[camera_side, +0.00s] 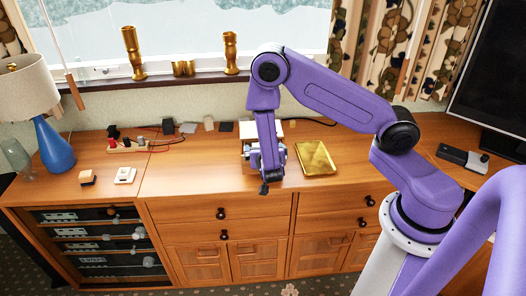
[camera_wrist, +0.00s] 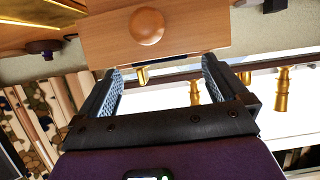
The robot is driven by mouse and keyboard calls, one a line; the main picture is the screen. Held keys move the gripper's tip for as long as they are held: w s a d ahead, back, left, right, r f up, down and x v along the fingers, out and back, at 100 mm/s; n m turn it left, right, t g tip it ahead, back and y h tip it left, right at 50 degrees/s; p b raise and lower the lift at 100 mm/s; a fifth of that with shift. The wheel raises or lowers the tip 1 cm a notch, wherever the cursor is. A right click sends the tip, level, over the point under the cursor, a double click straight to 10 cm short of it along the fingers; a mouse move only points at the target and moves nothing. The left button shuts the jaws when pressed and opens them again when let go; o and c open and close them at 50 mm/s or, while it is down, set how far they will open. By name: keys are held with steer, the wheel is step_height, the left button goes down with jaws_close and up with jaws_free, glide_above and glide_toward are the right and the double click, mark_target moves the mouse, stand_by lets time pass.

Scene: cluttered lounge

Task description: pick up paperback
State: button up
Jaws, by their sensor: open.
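A flat, gold-coloured, rectangular object (camera_side: 316,158) lies on the wooden cabinet top, right of my gripper. Its edges look raised, and I cannot tell whether it is the paperback. A gold surface (camera_wrist: 28,36) also shows at the upper left of the wrist view. My gripper (camera_side: 263,155) is low over the cabinet, partly hidden by my own arm. In the wrist view my gripper (camera_wrist: 178,73) is open, with nothing between its two fingers. A pale block (camera_side: 247,148) is partly hidden behind it. No other book is clearly visible.
A light wooden piece with a round knob (camera_wrist: 148,28) is just beyond my fingertips. A power strip (camera_side: 128,146) with cables and several small items lie at the back left. A blue lamp (camera_side: 54,146) stands far left. Brass candlesticks (camera_side: 133,52) stand on the sill.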

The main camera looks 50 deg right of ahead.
steer(key=shift+x, duration=1.8)
steer(key=c, duration=1.1)
steer(key=shift+r, duration=0.1)
